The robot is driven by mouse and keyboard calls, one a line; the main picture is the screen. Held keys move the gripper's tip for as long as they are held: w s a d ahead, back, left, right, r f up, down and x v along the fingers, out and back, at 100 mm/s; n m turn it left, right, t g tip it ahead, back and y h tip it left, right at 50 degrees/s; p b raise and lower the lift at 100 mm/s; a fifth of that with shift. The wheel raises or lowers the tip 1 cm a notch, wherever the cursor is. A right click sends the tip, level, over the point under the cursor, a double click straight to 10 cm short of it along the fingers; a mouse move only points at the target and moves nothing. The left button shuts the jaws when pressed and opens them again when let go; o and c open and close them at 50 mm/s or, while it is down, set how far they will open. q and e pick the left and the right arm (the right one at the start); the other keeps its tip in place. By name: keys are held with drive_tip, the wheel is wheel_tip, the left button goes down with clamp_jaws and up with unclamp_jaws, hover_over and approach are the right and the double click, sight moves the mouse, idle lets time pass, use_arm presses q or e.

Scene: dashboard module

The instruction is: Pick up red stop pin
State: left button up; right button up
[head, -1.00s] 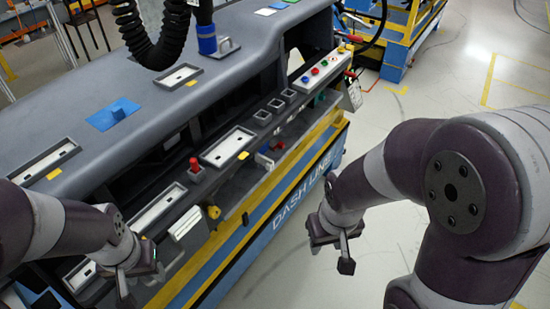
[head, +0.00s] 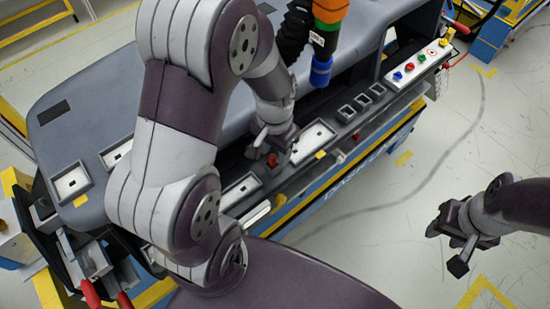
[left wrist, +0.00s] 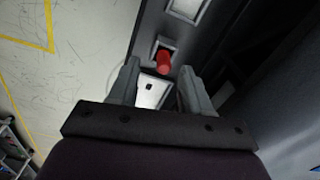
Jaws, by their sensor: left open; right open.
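The red stop pin (head: 272,160) stands in a small square socket on the dashboard's front ledge. In the left wrist view the red pin (left wrist: 163,61) shows just beyond my open fingertips, roughly midway between them. My left gripper (head: 262,145) is open, close to the pin at the ledge. In the left wrist view its two grey fingers (left wrist: 156,76) stand apart with nothing held between them. My right gripper (head: 458,245) is open and empty, over bare floor at the right.
The grey dashboard (head: 60,115) fills the left and middle. A blue-banded hose tool (head: 321,68) hangs near my left arm. A panel with coloured buttons (head: 418,62) lies at upper right.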

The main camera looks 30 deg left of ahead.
use_arm(q)
drive_tip(key=shift+w+a+f, duration=0.1)
drive_tip(key=shift+w+f, duration=0.1)
drive_tip(key=shift+f, duration=0.6)
drive_tip(key=shift+a+f, duration=0.15)
drive_tip(key=shift+f, duration=0.2)
drive_tip(key=shift+s, duration=0.45)
drive_tip(key=shift+r, duration=0.1)
drive_tip(key=shift+c, duration=1.3)
drive_tip(key=shift+w, duration=0.2)
clamp_jaws()
